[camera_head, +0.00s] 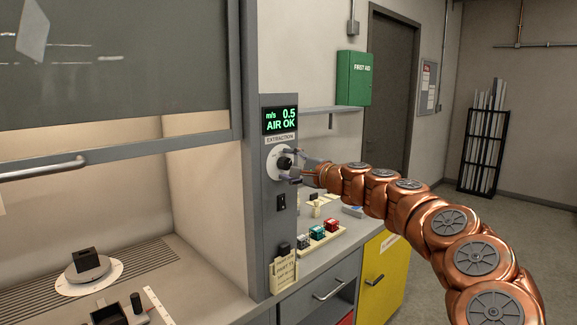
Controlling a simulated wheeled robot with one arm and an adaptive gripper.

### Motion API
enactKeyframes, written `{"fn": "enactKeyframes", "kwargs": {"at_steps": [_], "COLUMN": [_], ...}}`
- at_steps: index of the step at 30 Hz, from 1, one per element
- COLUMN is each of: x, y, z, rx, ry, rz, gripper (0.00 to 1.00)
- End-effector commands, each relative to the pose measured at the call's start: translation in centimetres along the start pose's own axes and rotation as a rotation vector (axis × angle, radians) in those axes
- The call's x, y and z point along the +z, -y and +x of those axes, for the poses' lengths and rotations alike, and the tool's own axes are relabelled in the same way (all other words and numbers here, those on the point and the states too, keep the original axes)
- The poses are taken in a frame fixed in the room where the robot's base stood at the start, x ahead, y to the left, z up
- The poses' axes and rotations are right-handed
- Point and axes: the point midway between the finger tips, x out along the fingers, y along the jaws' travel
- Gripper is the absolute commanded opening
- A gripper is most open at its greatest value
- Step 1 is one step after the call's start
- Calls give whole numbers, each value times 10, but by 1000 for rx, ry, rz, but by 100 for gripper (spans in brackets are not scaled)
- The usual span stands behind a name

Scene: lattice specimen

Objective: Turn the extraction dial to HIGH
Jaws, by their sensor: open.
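The extraction dial (284,163) is a black knob on a round white plate, set in the grey control panel (279,240) under the label EXTRACTION. A display (280,120) above it reads "m/s 0.5 AIR OK" in green. My gripper (291,165) comes from the right on my copper arm, its fingers open, one above and one below the knob. I cannot tell whether the fingers touch the knob. The dial's setting marks are too small to read.
A black switch (281,202) and a tag (284,272) sit lower on the panel. The fume hood (100,65) is left, its sash partly raised. A bench holds red and green items (320,230) below my arm. A green first aid box (354,78) hangs behind.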

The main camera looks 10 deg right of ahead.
Motion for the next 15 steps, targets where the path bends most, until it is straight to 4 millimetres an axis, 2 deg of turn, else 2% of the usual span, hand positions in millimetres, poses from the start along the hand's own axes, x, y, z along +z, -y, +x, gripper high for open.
{"fn": "enactKeyframes", "kwargs": {"at_steps": [5, 15], "x": [-1, -1], "y": [1, 1], "z": [-18, -68], "rx": [-3, -2], "ry": [-1, -1], "rz": [1, -1], "gripper": [62, 62]}}
